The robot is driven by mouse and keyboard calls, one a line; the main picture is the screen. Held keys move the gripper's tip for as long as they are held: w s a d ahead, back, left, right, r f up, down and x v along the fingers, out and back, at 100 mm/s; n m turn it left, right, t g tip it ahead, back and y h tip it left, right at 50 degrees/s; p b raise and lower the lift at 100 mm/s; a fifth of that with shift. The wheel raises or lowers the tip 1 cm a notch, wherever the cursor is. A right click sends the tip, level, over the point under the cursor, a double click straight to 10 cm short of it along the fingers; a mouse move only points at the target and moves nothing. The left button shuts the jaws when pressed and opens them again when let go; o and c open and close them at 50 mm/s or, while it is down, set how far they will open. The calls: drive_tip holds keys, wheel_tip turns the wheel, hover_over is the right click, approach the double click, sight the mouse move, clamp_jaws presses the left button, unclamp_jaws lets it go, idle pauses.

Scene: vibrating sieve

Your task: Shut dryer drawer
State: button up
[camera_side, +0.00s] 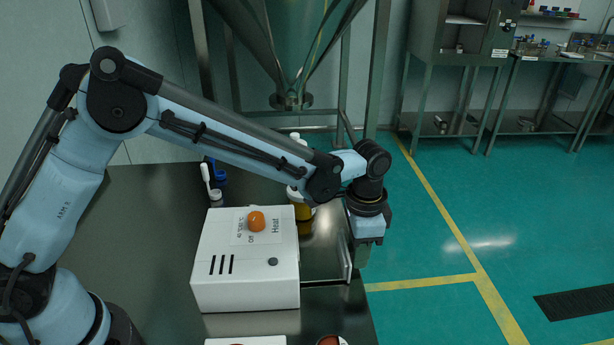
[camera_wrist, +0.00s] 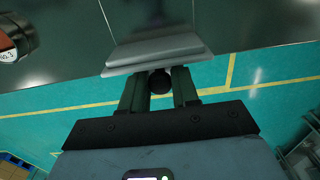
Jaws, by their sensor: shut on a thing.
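The dryer is a white box (camera_side: 245,262) with an orange knob and a "Heat" label, standing on the dark bench in the side view. Its drawer (camera_side: 325,270) is pulled out to the right, with the metal front panel (camera_side: 346,258) well clear of the box. In the wrist view the grey drawer front (camera_wrist: 155,55) lies just ahead of the fingers. My gripper (camera_side: 361,258) points down at the outer side of this panel. In the wrist view my gripper (camera_wrist: 160,78) is shut on the dark round drawer knob (camera_wrist: 160,84). The side view hides the knob.
An amber bottle (camera_side: 303,208) stands behind the dryer, and a blue item (camera_side: 219,175) stands at the back left. A metal hopper (camera_side: 290,50) hangs over the back. Another white box (camera_side: 245,341) and a jar (camera_side: 331,341) are at the front. Floor lies right of the bench edge.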

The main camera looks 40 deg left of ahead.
sight(310, 263)
drive_tip(key=shift+s+a, duration=1.4)
drive_tip(key=shift+a, duration=0.05)
drive_tip(key=shift+s+a, duration=1.4)
drive_tip(key=shift+a, duration=0.05)
drive_tip(key=shift+s, duration=0.1)
drive_tip(key=shift+s+a, duration=0.3)
drive_tip(key=shift+a, duration=0.05)
drive_tip(key=o, duration=0.7)
